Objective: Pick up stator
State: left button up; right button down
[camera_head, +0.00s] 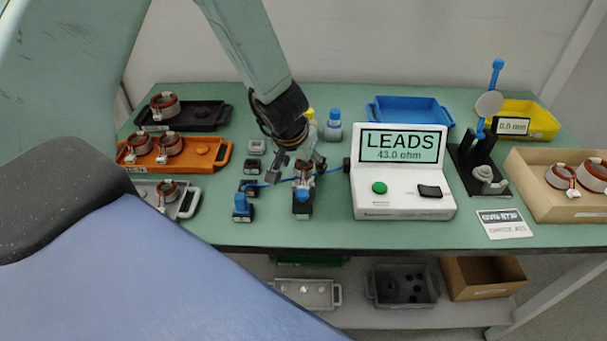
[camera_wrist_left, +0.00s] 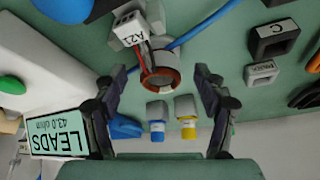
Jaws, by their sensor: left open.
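A stator (camera_head: 304,172), a copper-brown ring with a white tagged block, stands at the middle of the green table near the front. My left gripper (camera_head: 298,172) is above it, with its fingers spread around it. In the left wrist view the stator (camera_wrist_left: 163,79) lies between the two open fingertips, with visible gaps on both sides. Its white block is marked A21 and carries red leads; blue cables run close by. In the head view the fingers partly hide the stator. My right gripper is not in view.
A white tester (camera_head: 404,202) reading LEADS 43.0 ohm stands just right of my left gripper. Orange (camera_head: 205,160) and black (camera_head: 205,113) trays hold stators at left. A tan box (camera_head: 540,208) with stators is at far right. Small bottles stand behind the gripper.

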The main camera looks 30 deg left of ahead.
pick_arm(q)
jog(key=shift+w, duration=0.15)
jog(key=shift+w+a+f, duration=0.1)
jog(key=c, duration=1.4)
jog(key=shift+c, duration=0.3)
notch_tip(320, 180, up, 10)
jog(key=p, duration=0.9)
